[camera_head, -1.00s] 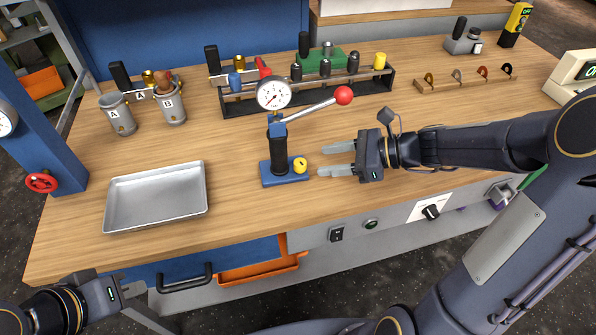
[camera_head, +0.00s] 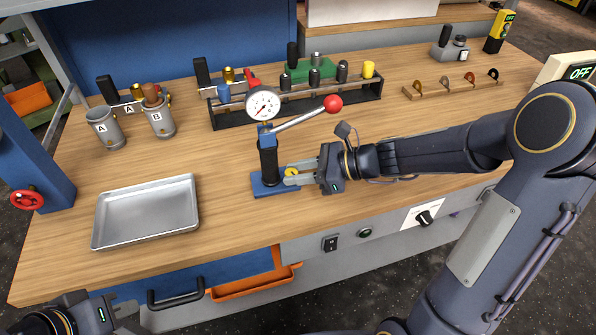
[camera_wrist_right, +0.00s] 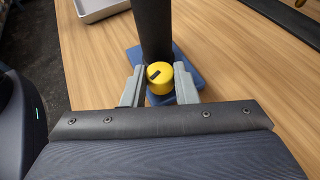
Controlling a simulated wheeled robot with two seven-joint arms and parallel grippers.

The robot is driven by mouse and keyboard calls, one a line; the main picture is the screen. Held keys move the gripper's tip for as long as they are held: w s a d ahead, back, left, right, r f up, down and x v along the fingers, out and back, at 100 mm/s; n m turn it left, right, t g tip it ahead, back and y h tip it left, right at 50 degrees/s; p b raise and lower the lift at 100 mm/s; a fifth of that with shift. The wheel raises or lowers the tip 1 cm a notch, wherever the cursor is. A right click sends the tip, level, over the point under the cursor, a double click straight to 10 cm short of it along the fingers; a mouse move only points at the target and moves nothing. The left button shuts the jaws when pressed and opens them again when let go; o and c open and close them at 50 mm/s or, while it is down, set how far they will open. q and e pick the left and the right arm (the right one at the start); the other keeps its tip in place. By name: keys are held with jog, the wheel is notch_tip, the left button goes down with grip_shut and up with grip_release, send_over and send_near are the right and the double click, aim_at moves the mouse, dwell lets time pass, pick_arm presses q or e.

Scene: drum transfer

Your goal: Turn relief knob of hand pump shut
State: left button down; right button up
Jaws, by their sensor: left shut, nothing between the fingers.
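The hand pump is a dark cylinder (camera_head: 268,162) on a blue base (camera_head: 262,190), with a dial gauge (camera_head: 262,103) and a red-balled lever (camera_head: 332,103). Its yellow relief knob (camera_head: 291,172) sits low on the right. In the right wrist view the knob (camera_wrist_right: 160,82) shows a black mark on top. My right gripper (camera_head: 293,173) has one finger on each side of the knob, apparently touching it; the wrist view shows its fingers (camera_wrist_right: 160,88) flanking the knob closely. My left gripper (camera_head: 130,308) is shut and empty, in front of the bench at lower left.
A metal tray (camera_head: 147,238) lies left of the pump. Cups A (camera_head: 104,128) and B (camera_head: 158,117) stand behind it. A tool rack (camera_head: 300,103) stands behind the pump, and a wooden hook strip (camera_head: 452,88) at the back right. The wood between is clear.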

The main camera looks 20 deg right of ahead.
jog(key=shift+c, duration=1.1)
jog(key=shift+f+t+b, duration=0.15)
jog(key=shift+t+b, duration=0.15)
jog(key=shift+b, duration=0.2)
jog(key=m+t+h+b, duration=0.1)
jog(key=b, duration=0.1)
jog(key=m+t+h+b, duration=0.1)
jog(key=m, duration=0.1)
jog(key=shift+s+a+f+t+b, duration=0.1)
jog(key=shift+s+a+t+b, duration=0.1)
jog(key=shift+t+b, duration=0.2)
jog(key=shift+r+m+t+h+b, duration=0.2)
jog(key=shift+m+t+h+b, duration=0.25)
jog(key=shift+m+h, duration=0.2)
jog(key=shift+r, duration=0.1)
jog(key=o, duration=1)
